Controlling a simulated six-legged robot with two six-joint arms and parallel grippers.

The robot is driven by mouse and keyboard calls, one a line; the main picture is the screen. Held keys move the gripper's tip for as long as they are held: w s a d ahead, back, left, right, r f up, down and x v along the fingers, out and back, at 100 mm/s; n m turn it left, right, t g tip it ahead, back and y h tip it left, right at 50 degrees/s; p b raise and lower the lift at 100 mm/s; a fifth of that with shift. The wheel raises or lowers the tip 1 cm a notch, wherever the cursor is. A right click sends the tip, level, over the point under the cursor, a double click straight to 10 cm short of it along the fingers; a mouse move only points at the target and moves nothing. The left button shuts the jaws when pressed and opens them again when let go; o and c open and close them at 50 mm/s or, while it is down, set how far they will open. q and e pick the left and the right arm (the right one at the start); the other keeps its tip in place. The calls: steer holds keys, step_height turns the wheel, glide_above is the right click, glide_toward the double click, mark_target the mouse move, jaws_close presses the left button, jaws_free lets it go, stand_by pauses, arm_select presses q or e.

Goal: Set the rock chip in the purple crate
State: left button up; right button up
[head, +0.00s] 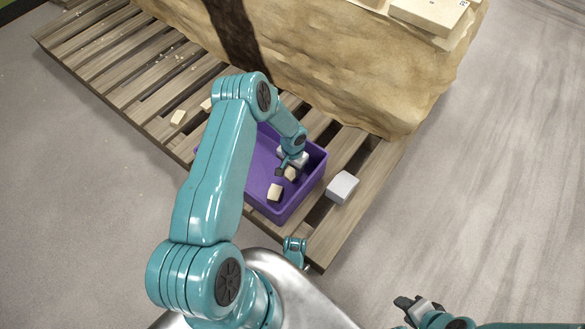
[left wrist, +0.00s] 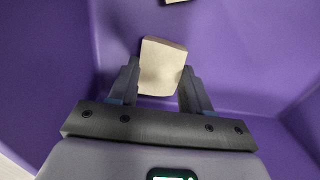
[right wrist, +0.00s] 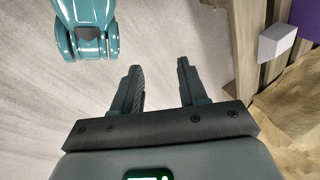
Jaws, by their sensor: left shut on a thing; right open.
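My left gripper (head: 285,167) is inside the purple crate (head: 315,177) and shut on a beige rock chip (left wrist: 161,66). The held chip also shows in the head view (head: 291,174), low within the crate walls. I cannot tell whether it touches the crate floor. A second beige chip (head: 275,192) lies in the crate nearer to me; a bit of a chip (left wrist: 176,1) shows at the top of the left wrist view. My right gripper (right wrist: 159,68) is open and empty, over bare floor away from the crate.
The crate stands on a slatted wooden pallet (head: 115,90). A white-grey block (head: 342,187) sits on the pallet right of the crate. A big tan rock mass (head: 330,75) rises behind. Floor at right is clear.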

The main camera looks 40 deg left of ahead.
arm_select(q)
steer(key=shift+f, duration=0.15)
steer(key=o, duration=1.2)
steer(key=shift+c, duration=0.2)
arm_select(e)
steer(key=shift+w+f, duration=0.15)
arm_select(q)
steer(key=shift+r, duration=0.25)
step_height(320, 180, up, 12)
steer(key=p, duration=0.4)
steer(key=shift+p, duration=0.35)
arm_select(e)
steer(key=shift+g, duration=0.4)
steer(key=s+r, duration=0.1)
steer(key=r, duration=0.2)
steer(key=s+r, duration=0.1)
steer(key=shift+s+a+r, duration=0.3)
steer(key=shift+a+r, duration=0.1)
arm_select(q)
steer(key=shift+f, duration=0.1)
